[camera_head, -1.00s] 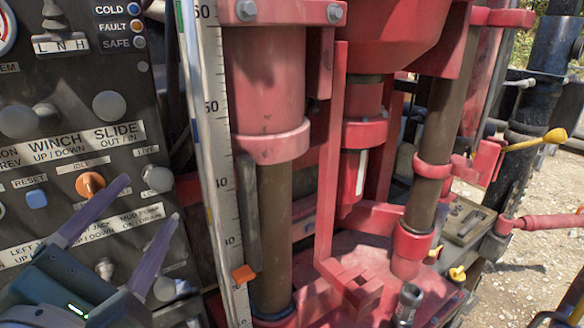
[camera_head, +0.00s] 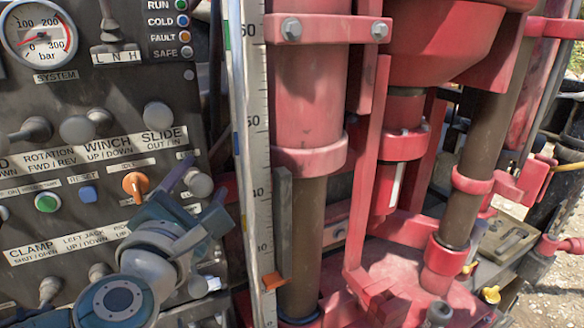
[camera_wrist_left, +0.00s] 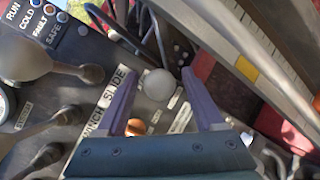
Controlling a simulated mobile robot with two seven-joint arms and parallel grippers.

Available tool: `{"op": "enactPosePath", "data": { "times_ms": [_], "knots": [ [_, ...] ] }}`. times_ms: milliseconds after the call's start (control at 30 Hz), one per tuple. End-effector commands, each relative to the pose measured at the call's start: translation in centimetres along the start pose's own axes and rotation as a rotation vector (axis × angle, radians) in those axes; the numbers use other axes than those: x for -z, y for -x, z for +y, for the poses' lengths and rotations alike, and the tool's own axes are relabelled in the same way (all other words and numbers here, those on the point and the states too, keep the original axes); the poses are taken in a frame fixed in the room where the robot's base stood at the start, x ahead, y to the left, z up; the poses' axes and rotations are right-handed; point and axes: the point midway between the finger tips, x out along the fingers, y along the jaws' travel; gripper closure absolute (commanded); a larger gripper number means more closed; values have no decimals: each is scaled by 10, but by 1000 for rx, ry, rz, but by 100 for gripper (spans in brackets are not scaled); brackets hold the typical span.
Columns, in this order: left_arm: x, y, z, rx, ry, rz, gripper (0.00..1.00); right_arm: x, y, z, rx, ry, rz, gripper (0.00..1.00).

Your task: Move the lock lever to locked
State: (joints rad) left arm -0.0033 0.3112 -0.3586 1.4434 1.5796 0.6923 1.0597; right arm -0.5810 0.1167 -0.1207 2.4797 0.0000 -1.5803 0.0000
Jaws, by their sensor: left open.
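I cannot make out any lever labelled lock. The control panel (camera_head: 100,150) carries several round-headed levers and small labels. My left gripper (camera_head: 204,184) is open, at the panel's right edge beside a pale round knob (camera_head: 199,184). In the left wrist view, this knob (camera_wrist_left: 158,84) shows between the spread purple fingertips of my left gripper (camera_wrist_left: 158,76), with no visible contact. An orange knob (camera_head: 136,186) is just left of it; it also shows in the wrist view (camera_wrist_left: 135,127). My wrist hides part of the lower panel. My right gripper is out of view.
A measuring scale (camera_head: 254,120) with an orange marker (camera_head: 272,280) stands right of the panel. Red drill columns (camera_head: 308,110) rise behind it. A slide lever (camera_head: 157,116) and a pressure gauge (camera_head: 40,38) are on the panel. Gravel (camera_head: 550,290) lies far right.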

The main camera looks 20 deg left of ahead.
Motion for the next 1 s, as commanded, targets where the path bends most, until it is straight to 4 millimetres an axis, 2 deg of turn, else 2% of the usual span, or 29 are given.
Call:
{"op": "enactPosePath", "data": {
  "times_ms": [167,767,1000],
  "knots": [
    [0,0,0,0,0,0,32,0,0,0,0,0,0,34],
    [0,0,0,0,0,0,99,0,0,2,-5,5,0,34],
    [0,0,0,0,0,0,100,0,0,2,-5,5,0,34]
  ]
}}
